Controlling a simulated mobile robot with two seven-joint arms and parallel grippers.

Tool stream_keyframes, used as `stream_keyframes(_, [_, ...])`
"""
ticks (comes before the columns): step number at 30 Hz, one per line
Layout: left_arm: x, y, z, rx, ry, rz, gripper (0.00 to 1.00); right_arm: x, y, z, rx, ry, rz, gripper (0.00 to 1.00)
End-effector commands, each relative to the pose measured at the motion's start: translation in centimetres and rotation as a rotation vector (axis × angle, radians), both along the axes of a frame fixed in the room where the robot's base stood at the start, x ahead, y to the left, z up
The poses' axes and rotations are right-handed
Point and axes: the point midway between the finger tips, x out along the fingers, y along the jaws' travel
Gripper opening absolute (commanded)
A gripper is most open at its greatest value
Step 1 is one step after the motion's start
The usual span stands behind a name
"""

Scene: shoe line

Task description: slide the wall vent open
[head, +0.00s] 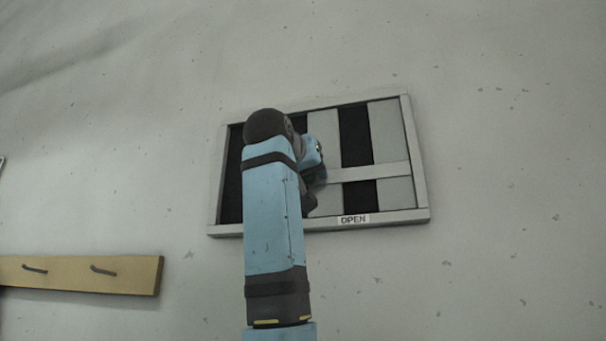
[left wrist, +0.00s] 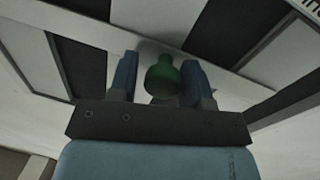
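The wall vent (head: 421,160) is a grey frame with pale slats and dark gaps between them, and an OPEN label (head: 353,219) on its lower rim. A pale crossbar (head: 370,172) runs over the slats. In the left wrist view a green knob (left wrist: 162,78) stands out from this bar. My left gripper (left wrist: 160,80) has its two fingers apart, one on each side of the knob. A narrow gap shows at the left finger; the knob's right side overlaps the other finger, so contact there is unclear. In the head view my left arm hides the knob and fingertips.
A wooden rail (head: 130,275) with dark hooks is fixed to the wall at the lower left. The wall (head: 500,130) right of and above the vent is bare. My left arm covers the left part of the vent.

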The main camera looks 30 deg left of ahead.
Motion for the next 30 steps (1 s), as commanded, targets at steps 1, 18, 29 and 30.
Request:
stream_keyframes(1, [0.0, 0.0, 0.0, 0.000, 0.000, 0.000, 0.56, 0.0, 0.1, 0.0, 0.002, 0.001, 0.000, 0.43])
stream_keyframes(18, [-3.8, -0.4, -0.3, 0.000, -0.006, 0.003, 0.58, 0.2, 0.1, -1.8, 0.004, -0.001, 0.000, 0.43])
stream_keyframes(29, [-11.4, -1.5, -0.2, 0.001, -0.003, 0.001, 0.58, 0.5, 0.5, -4.1, 0.009, -0.003, 0.012, 0.43])
stream_keyframes(30, [-12.0, -1.6, -0.2, 0.001, -0.003, 0.001, 0.58, 0.5, 0.6, -4.2, 0.011, -0.002, 0.013, 0.43])
